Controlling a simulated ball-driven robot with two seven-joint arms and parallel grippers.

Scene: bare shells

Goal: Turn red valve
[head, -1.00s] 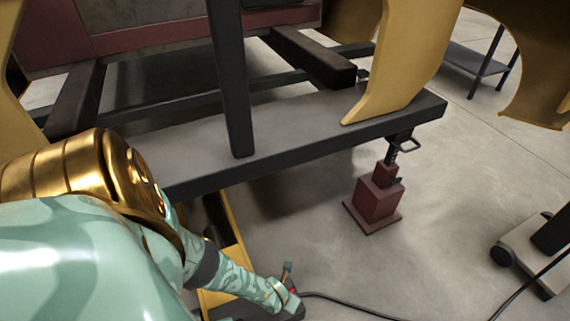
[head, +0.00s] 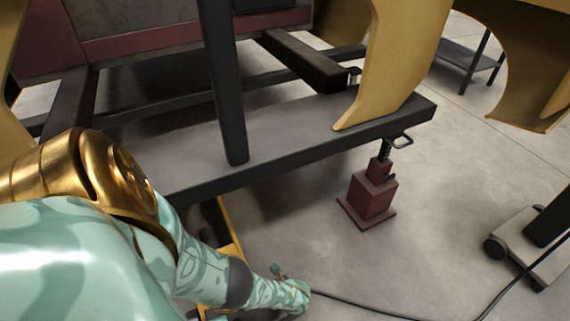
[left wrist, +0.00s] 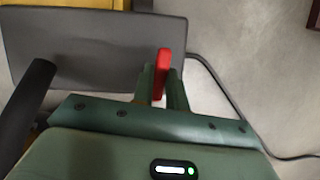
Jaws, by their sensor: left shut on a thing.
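The red valve (left wrist: 163,62) shows in the left wrist view as a narrow red handle standing upright between the fingers. My left gripper (left wrist: 161,88) is shut on it, with one green finger on each side. In the head view my left gripper (head: 299,294) is low in the middle, close to the floor; the valve is hidden there behind the hand. My right gripper is not in view.
A dark grey panel (left wrist: 90,45) lies just beyond the gripper, with a black bar (left wrist: 28,98) at its left. A black cable (head: 350,303) runs right across the floor. A dark red jack (head: 371,195) stands under the grey frame (head: 290,135). Open floor lies between.

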